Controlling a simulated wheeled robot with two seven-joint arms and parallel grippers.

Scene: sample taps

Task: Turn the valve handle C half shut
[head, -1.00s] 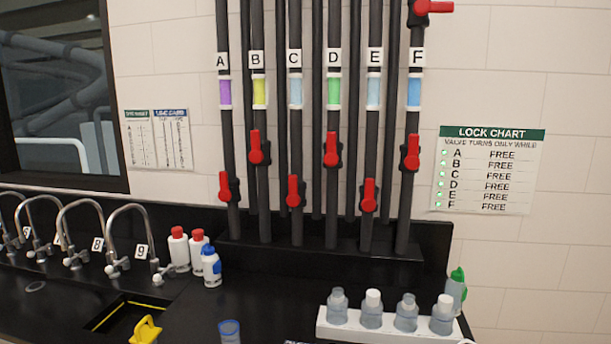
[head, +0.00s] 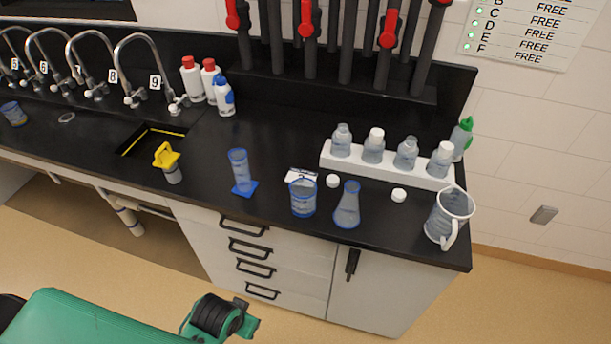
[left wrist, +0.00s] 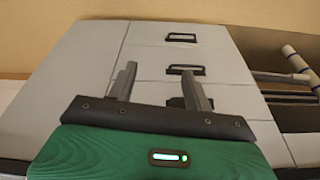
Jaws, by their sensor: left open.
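The red handle of valve C (head: 307,18) shows at the top of the head view, on the third dark pipe from the left. It points up along its pipe. The letter label of C is out of the picture. In the left wrist view my left gripper (left wrist: 160,80) is open and empty, its two grey fingers apart, in front of the white cabinet drawers. It is well below and away from the valve. My green arm shows at the lower left of the head view, but no fingertips do. My right gripper is not in view.
Handles A (head: 233,14) and E (head: 389,28) flank C. The black counter (head: 270,135) carries a white bottle rack (head: 385,168), beakers, a flask (head: 348,205) and a jug (head: 449,215) near its front. Taps and a sink (head: 150,140) are at left. The floor in front is free.

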